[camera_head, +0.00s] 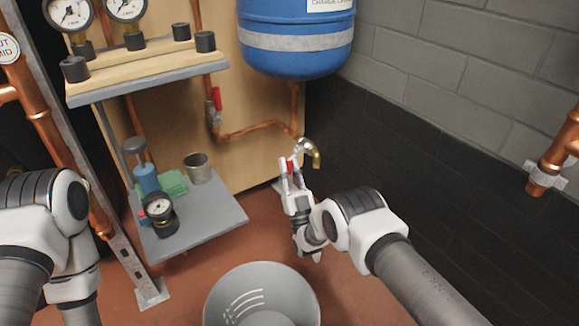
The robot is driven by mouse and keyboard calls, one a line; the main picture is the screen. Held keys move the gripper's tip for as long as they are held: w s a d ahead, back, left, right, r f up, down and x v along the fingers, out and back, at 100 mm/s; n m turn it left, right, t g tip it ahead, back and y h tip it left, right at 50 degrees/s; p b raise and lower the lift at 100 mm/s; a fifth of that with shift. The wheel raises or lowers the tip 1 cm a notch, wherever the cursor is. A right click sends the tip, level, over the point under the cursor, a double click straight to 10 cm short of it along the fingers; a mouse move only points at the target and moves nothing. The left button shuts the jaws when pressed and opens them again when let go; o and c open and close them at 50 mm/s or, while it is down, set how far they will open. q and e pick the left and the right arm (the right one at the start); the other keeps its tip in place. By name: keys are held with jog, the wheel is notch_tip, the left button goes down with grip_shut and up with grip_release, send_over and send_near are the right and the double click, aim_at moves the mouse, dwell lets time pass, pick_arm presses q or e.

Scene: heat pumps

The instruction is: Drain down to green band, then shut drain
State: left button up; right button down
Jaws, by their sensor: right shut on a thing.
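A brass drain tap (311,149) with a curved spout sticks out below the blue vessel (295,40), at the end of the copper pipe. My right gripper (292,165) is at the tap, just left of the spout, shut on what looks like its handle; the fingers hide most of that handle. Two round white gauges, a left one (68,13) and a right one (126,9), stand at the top left. Their needles and any green band are too small to read. A grey bucket (311,300) stands on the floor below. My left arm shows at the left, its gripper out of view.
A red lever valve (216,99) sits on the copper pipe. A grey shelf (205,222) holds a metal cup (198,168), a green cloth (173,184), a blue pump-like tool (146,178) and a dark gauge (158,207). A copper pipe (556,155) runs along the right wall.

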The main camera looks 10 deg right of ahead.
jog(key=c, duration=1.1)
grip_release()
